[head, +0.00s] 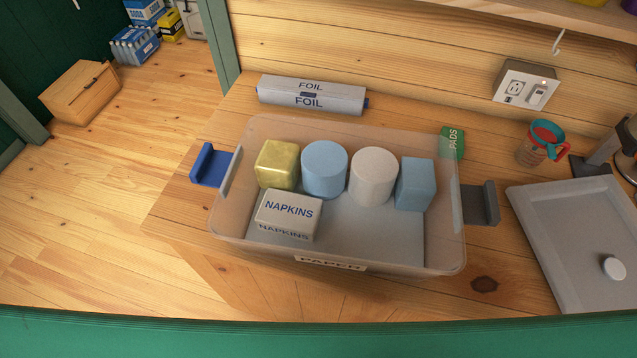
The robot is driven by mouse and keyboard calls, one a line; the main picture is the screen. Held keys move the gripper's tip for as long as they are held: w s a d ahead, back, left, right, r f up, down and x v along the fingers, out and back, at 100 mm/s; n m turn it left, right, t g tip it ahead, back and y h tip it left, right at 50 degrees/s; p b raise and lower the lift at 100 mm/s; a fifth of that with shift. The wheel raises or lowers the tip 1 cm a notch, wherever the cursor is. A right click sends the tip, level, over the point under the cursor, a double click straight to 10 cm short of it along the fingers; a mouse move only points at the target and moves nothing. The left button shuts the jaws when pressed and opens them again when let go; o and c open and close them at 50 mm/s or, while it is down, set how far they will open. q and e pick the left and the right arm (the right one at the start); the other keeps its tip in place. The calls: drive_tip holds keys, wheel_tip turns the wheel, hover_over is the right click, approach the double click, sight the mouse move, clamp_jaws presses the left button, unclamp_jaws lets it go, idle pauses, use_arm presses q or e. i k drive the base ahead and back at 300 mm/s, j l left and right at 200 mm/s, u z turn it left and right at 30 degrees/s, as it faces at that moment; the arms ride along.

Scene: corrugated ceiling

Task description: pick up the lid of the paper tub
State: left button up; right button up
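The paper tub (335,265), a clear box with a PAPER label on its front, stands in the middle of the wooden counter. It holds a NAPKINS pack (289,212), a yellow block (278,165), a blue roll (324,170), a white roll (372,177) and a blue block (415,185). A blue bracket (210,165) is at its left side and a grey one (482,204) at its right. I cannot tell whether a clear lid covers it. A grey rimmed panel (560,235) with a white round piece (613,268) lies at right; whether it is a lid or tray is unclear. Neither gripper shows.
FOIL boxes (311,95) lie behind the tub, a green PADS box (453,141) at its back right. A red and teal cup (540,143) stands near the wall outlet (525,86). A green edge (320,335) crosses the front. Floor lies left, with a wooden box (80,92).

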sight(581, 233)
drive_tip(key=k+l+u, duration=0.1)
drive_tip(key=k+l, duration=0.25)
drive_tip(key=l, duration=0.25)
drive_tip(key=k+l+u, duration=0.15)
drive_tip(key=k+l, duration=0.15)
drive_tip(key=l, duration=0.25)
drive_tip(key=k+l+u, duration=0.1)
drive_tip(key=k+l, duration=0.3)
drive_tip(key=l, duration=0.15)
